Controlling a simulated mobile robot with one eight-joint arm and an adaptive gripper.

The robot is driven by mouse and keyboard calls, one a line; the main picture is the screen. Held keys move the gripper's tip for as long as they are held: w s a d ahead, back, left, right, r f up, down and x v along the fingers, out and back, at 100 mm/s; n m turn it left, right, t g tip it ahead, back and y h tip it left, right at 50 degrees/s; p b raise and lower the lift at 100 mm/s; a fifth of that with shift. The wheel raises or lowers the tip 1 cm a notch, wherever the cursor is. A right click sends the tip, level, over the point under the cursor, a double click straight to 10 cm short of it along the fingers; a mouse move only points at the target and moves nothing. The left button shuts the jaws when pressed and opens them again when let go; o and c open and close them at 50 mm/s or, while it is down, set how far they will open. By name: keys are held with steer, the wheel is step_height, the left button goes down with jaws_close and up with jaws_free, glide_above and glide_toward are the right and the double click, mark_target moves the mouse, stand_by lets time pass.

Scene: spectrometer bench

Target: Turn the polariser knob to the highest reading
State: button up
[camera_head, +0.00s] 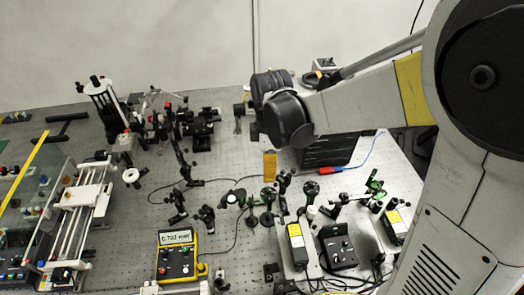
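A yellow meter (178,262) stands at the front of the bench. Its display (177,238) seems to read about 0.703, with the unit too small to make out. Several small round optic mounts stand in the middle of the bench, among them a dark green one (311,189) and another to its left (268,195). I cannot tell which of them carries the polariser knob. My arm reaches in from the right, and its dark wrist (287,118) hangs over the back middle of the bench.
The perforated bench (120,215) is crowded. A railed assembly (88,205) is at left, dark stages (200,125) at the back, and yellow-labelled boxes (297,245) and a black control box (338,250) at front right. Cables cross the surface.

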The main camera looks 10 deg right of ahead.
mark_target(268, 189)
step_height(268, 189, down, 10)
steer(key=shift+f+b, duration=0.15)
steer(key=shift+b, duration=0.45)
jaws_close()
